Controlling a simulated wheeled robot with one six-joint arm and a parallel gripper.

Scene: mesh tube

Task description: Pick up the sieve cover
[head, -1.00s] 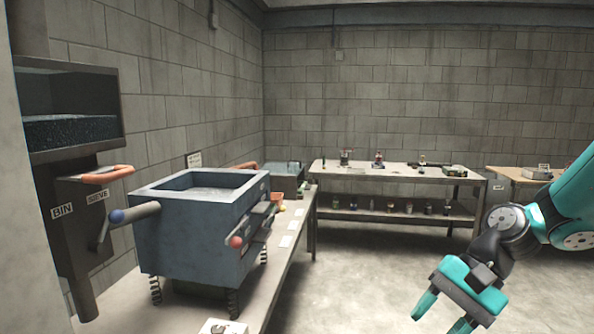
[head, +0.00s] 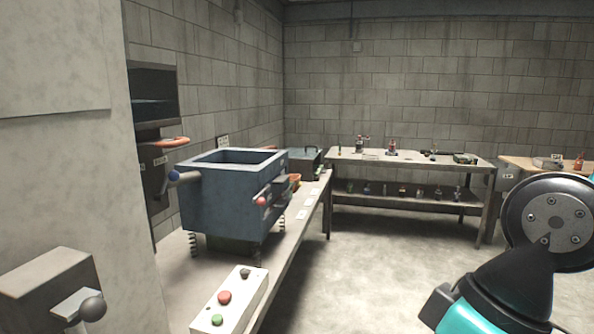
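I cannot make out for certain which thing is the sieve cover. A blue-grey open-topped box (head: 230,198) stands on springs on the left bench, with a blue-knobbed and a red-knobbed handle. A dark low box with a handle on top (head: 306,160) sits behind it at the bench's far end. My arm is at the lower right, over open floor and well apart from both boxes.
A white control box (head: 230,298) with red and green buttons lies at the bench's near end. A pale wall (head: 60,175) and a lever unit (head: 50,290) close off the left. A back table (head: 405,163) holds small items. The floor (head: 390,260) is clear.

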